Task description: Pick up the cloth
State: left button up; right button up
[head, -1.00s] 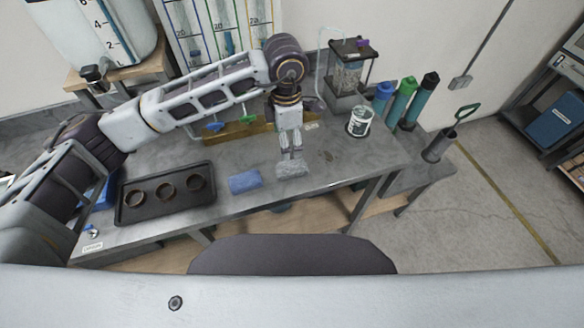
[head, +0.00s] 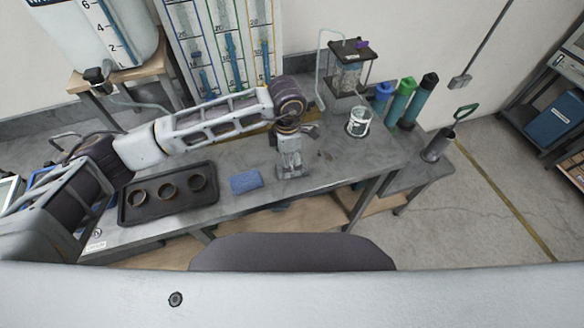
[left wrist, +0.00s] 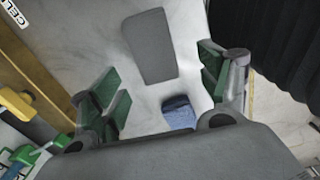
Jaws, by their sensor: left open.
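A small blue folded cloth (head: 246,181) lies on the grey bench, right of the black tray. It also shows in the left wrist view (left wrist: 178,112), low between my fingers and nearer the right one. My left gripper (head: 291,166) points down over the bench, to the right of the blue cloth and apart from it. In the left wrist view my left gripper (left wrist: 163,88) is open, its green-padded fingers wide apart with nothing held between them. A flat grey rectangular piece (left wrist: 149,45) shows beyond the fingers; I cannot tell its material. My right gripper is not in view.
The black tray (head: 152,221) with 3 brown rings sits at the left. A glass beaker (head: 359,122) and several coloured cylinders (head: 405,104) stand at the right. A wooden rack edge (left wrist: 32,75) with coloured handles lies on the wall side. The bench front is mostly clear.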

pick_arm(q)
jog(key=shift+f, duration=0.25)
jog(key=shift+f, duration=0.1)
jog(key=shift+w+d+f+p, duration=0.2)
jog(key=shift+f+p, duration=0.2)
jog(key=shift+f, duration=0.5)
jog(key=shift+w+d+f+p, duration=0.15)
jog(key=shift+f+p, duration=0.25)
jog(key=shift+f, duration=0.45)
jog(key=shift+a+f, duration=0.1)
jog(key=shift+f, duration=0.65)
jog(key=c, duration=1.1)
jog(key=shift+r, duration=0.2)
